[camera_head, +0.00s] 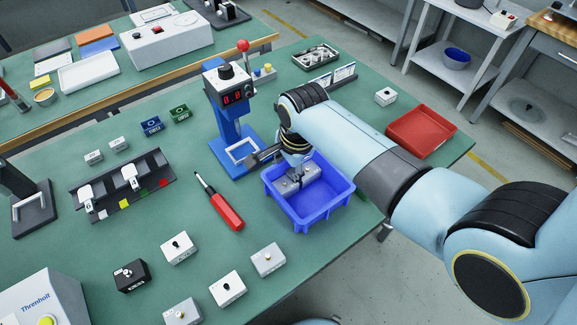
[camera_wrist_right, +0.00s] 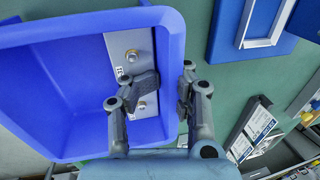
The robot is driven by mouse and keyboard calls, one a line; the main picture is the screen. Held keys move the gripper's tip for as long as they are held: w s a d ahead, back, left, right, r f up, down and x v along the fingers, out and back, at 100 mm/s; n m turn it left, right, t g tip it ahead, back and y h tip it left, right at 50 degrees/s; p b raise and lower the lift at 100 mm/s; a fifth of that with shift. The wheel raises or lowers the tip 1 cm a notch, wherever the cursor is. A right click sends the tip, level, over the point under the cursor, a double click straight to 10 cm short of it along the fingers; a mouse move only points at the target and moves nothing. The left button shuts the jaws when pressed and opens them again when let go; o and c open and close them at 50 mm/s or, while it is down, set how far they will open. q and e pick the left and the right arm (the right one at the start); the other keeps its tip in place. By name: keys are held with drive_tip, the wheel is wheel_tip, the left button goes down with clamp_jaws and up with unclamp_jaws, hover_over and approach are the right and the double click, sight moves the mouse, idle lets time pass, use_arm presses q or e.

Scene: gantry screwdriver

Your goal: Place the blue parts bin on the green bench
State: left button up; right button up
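The blue parts bin (camera_head: 312,212) is at the right front part of the green bench (camera_head: 205,262), close to its front edge. A grey box with two knobs (camera_head: 298,183) is inside it. My right gripper (camera_head: 283,163) is at the bin's far rim, beside the blue stand. The fingertips are partly hidden in the head view. I cannot tell whether the bin touches the bench. My left gripper is not in view.
A blue stand with a red display (camera_head: 232,130) is just left of the bin. A red screwdriver (camera_head: 222,205) lies left of it. Several small boxes (camera_head: 228,289) are in front. A red tray (camera_head: 422,132) is at right. Bare green surface surrounds the screwdriver.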

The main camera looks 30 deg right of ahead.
drive_tip(key=o, duration=0.4)
drive_tip(key=p+v, duration=0.2)
drive_tip(key=v, duration=1)
drive_tip(key=shift+r, duration=0.15)
